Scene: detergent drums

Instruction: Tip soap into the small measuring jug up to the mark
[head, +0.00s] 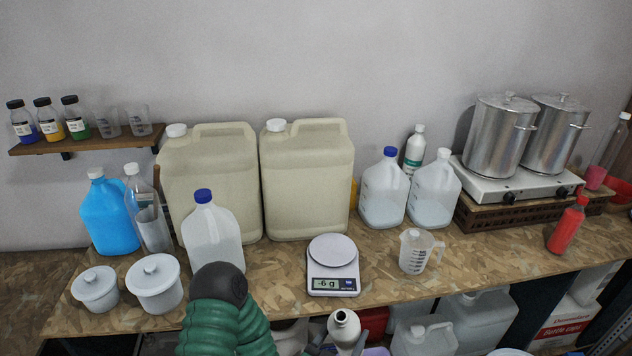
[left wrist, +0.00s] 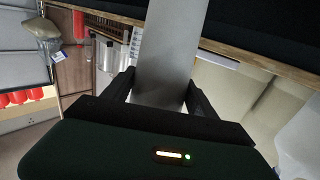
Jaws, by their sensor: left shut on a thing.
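The small measuring jug (head: 416,252) is a clear, handled jug standing upright on the bench, right of the scale. It looks empty. My left gripper (head: 346,338) is at the bottom of the head view, in front of the bench edge, shut on a white bottle (head: 343,324). The bottle is roughly upright, with a dark, uncapped-looking mouth; its lower part is out of view. In the left wrist view the bottle (left wrist: 170,50) shows as a pale grey body between the fingers (left wrist: 163,92). The jug's mark is too small to tell. My right gripper is not in view.
A scale (head: 333,265) reading about -6 g stands left of the jug. Big beige drums (head: 306,185) stand behind, clear jugs (head: 384,190) behind right. A blue-capped jug (head: 212,235) and lidded white pots (head: 154,285) are left. A red bottle (head: 567,228) is right.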

